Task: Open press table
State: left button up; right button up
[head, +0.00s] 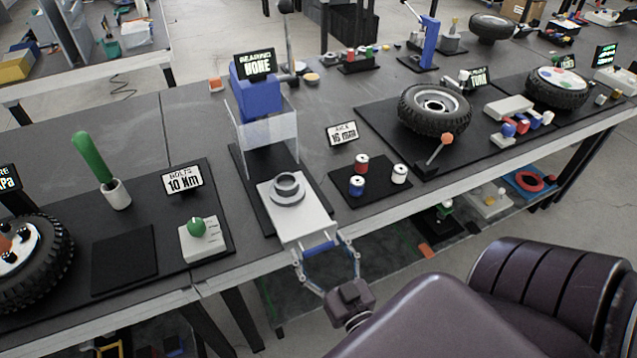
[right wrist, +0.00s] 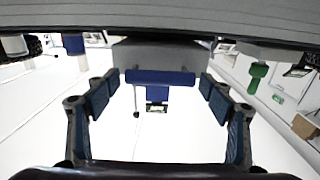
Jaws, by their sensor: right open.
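The press (head: 262,100) is a blue block with a lever and a clear guard (head: 268,140), standing on a black base. Its pale grey press table (head: 300,222) lies in front of the guard, near the bench's front edge, with a grey ring-shaped part (head: 287,188) on it. A blue handle bar (head: 320,248) is at the table's front end. My right gripper (head: 327,254) is open at the handle, its fingers to either side. In the right wrist view the handle (right wrist: 160,77) spans between the open fingers (right wrist: 158,92); contact cannot be told. My left gripper is not in view.
Left of the press are a knob box (head: 198,240), a green-handled tool (head: 92,158) and a wheel (head: 30,262). Right are small spools (head: 357,186) and a tyre (head: 434,108). Floor shows before the bench.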

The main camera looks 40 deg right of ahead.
jog(key=v, duration=1.1)
jog(key=shift+s, duration=0.2)
jog(key=shift+f, duration=0.1)
jog(key=s+a+f+n+g+y, duration=0.1)
jog(key=s+a+f+g+y, duration=0.15)
jog(key=f, duration=0.85)
jog(key=s+a+f+n+g+y, duration=0.1)
jog(key=s+a+f+g, duration=0.2)
jog(key=f, duration=0.7)
jog(key=s+a+f+n+g+y, duration=0.1)
jog(key=a+f+g+y, duration=0.2)
jog(key=f, duration=0.8)
jog(key=s+d+f+n+g+h, duration=0.1)
jog(key=s+d+f+g, duration=0.1)
jog(key=s+f+g, duration=0.2)
jog(key=s+d+f+n+g+h, duration=0.1)
jog(key=s+d+f+g, duration=0.2)
jog(key=s+f, duration=0.6)
jog(key=s+g, duration=0.1)
jog(key=s, duration=0.1)
jog(key=shift+s+f, duration=0.35)
jog(key=shift+f, duration=0.05)
